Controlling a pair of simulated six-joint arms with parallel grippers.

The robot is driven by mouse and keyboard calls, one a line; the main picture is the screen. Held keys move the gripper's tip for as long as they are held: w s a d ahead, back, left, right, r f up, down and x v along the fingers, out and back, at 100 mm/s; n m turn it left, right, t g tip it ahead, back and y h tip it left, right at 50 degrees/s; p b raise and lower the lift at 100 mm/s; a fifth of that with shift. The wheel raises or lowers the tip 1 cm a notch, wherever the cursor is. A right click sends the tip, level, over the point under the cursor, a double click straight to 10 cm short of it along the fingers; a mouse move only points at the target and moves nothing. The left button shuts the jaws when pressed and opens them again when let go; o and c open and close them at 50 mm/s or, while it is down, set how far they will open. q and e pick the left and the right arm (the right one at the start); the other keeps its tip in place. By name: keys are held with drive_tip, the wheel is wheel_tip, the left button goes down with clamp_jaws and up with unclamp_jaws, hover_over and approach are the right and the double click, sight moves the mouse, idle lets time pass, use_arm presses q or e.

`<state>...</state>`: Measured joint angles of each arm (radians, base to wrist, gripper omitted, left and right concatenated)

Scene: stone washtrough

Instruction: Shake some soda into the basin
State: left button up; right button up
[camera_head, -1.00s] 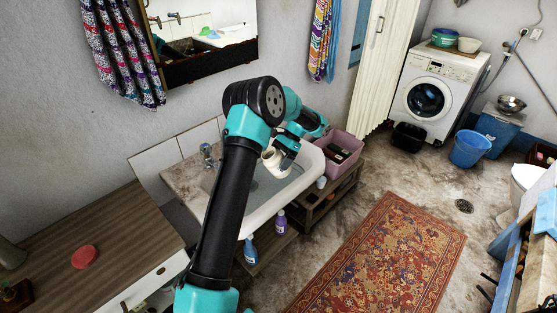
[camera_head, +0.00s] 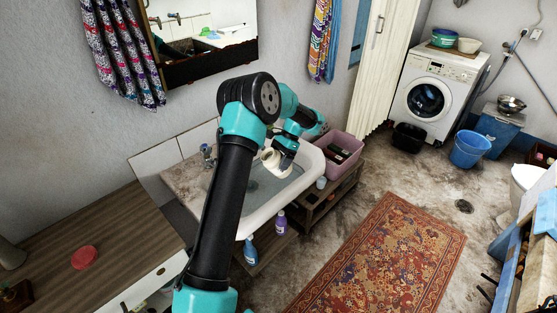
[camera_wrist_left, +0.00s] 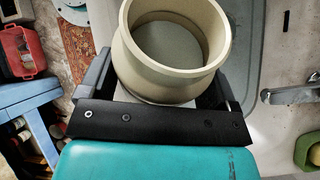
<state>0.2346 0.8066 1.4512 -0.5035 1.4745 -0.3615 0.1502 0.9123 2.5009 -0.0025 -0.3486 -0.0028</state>
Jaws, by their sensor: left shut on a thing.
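A cream jar (camera_head: 276,164) with a wide collared mouth is held over the white basin (camera_head: 262,216) by my left gripper (camera_head: 284,152). The left wrist view shows the jar (camera_wrist_left: 172,92) large between the two dark fingers, its open mouth in sight and a plain greyish inside. No loose powder can be made out. The jar looks tilted in the head view, with its mouth toward the left. The basin holds greyish water (camera_head: 262,188). My right gripper is not in view.
A tap (camera_head: 207,152) stands at the basin's back left. A pink crate (camera_head: 341,150) stands close on the right. Blue (camera_head: 250,250) and purple (camera_head: 281,222) bottles stand below the front rim. A wooden counter (camera_head: 80,220) with a red round object (camera_head: 84,257) lies left.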

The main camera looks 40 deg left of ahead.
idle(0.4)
use_arm(q)
drive_tip(key=shift+r+t+h, duration=0.1)
drive_tip(key=shift+t+h, duration=0.2)
drive_tip(key=shift+t, duration=0.2)
drive_tip(key=shift+s+a+m+t+h, duration=0.15)
drive_tip(key=shift+m+t+h, duration=0.2)
drive_tip(key=shift+t, duration=0.25)
idle(0.8)
drive_tip(key=shift+t+h, duration=0.3)
drive_tip(key=shift+h, duration=0.05)
drive_tip(key=shift+s+a, duration=0.1)
idle(0.4)
drive_tip(key=shift+s+f+t+h, duration=0.1)
drive_tip(key=shift+f+t+h, duration=0.15)
drive_tip(key=shift+t, duration=0.25)
drive_tip(key=shift+t+h, duration=0.25)
drive_tip(key=shift+t, duration=0.15)
drive_tip(key=shift+f, duration=0.1)
idle(0.8)
drive_tip(key=shift+a+f+m+t+h, duration=0.1)
drive_tip(key=shift+m+t+h, duration=0.15)
drive_tip(key=shift+t+h, duration=0.25)
